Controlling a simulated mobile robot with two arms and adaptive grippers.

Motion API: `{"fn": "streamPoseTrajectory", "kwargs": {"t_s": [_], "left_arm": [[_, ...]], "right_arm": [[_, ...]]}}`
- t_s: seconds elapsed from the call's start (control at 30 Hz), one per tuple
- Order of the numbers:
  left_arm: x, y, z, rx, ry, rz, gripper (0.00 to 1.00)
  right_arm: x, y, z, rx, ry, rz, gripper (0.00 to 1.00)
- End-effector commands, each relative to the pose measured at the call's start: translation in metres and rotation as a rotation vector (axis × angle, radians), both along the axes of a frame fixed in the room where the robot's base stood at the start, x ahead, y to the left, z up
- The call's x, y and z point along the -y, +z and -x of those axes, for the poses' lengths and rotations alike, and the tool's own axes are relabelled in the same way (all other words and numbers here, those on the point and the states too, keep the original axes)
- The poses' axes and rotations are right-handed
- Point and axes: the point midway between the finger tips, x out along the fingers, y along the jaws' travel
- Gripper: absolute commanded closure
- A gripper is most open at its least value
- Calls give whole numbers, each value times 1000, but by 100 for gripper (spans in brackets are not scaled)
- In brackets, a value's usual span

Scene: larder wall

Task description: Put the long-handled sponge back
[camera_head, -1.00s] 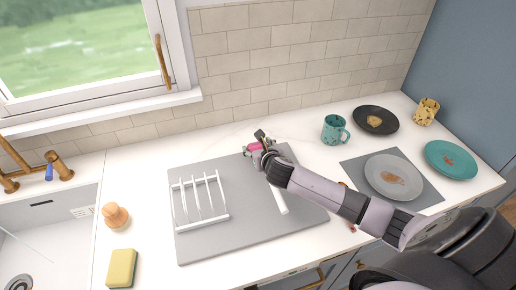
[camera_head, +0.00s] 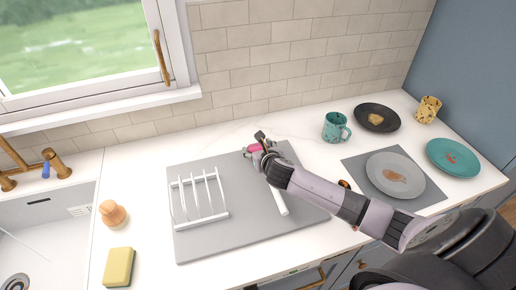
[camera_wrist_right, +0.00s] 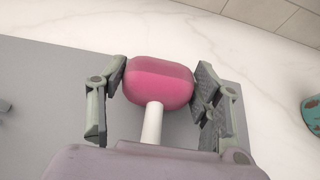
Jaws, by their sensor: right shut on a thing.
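The long-handled sponge has a pink head (camera_wrist_right: 158,82) and a white handle (camera_head: 279,202). It lies over the grey mat (camera_head: 250,238), its head toward the wall and its handle toward the front. My right gripper (camera_head: 256,148) is at the pink head. In the right wrist view its fingers (camera_wrist_right: 155,90) stand on either side of the head, shut on it. My arm hides part of the sponge in the head view. Whether it touches the mat I cannot tell. My left gripper is not in view.
A white dish rack (camera_head: 200,222) stands on the mat's left. A yellow sponge (camera_head: 119,267) and a wooden-topped brush (camera_head: 112,213) are beside the sink (camera_head: 40,232). A teal mug (camera_head: 335,127), a black plate (camera_head: 377,117), a grey plate (camera_head: 396,175) and a teal plate (camera_head: 453,157) are at right.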

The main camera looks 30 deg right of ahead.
Motion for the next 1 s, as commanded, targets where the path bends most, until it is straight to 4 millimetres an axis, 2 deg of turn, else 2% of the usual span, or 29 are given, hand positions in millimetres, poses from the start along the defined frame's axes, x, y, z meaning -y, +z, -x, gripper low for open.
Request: {"fn": "streamPoseTrajectory", "kwargs": {"t_s": [0.27, 0.3, 0.6, 1.0], "left_arm": [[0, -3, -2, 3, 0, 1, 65], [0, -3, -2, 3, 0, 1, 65], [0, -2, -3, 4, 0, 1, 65], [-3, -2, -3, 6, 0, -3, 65]], "right_arm": [[0, -6, 0, 1, 0, 0, 73], [0, -5, 0, 1, 0, 0, 38], [0, -5, 0, 1, 0, 0, 18], [-1, -3, 4, 0, 0, 1, 17]]}}
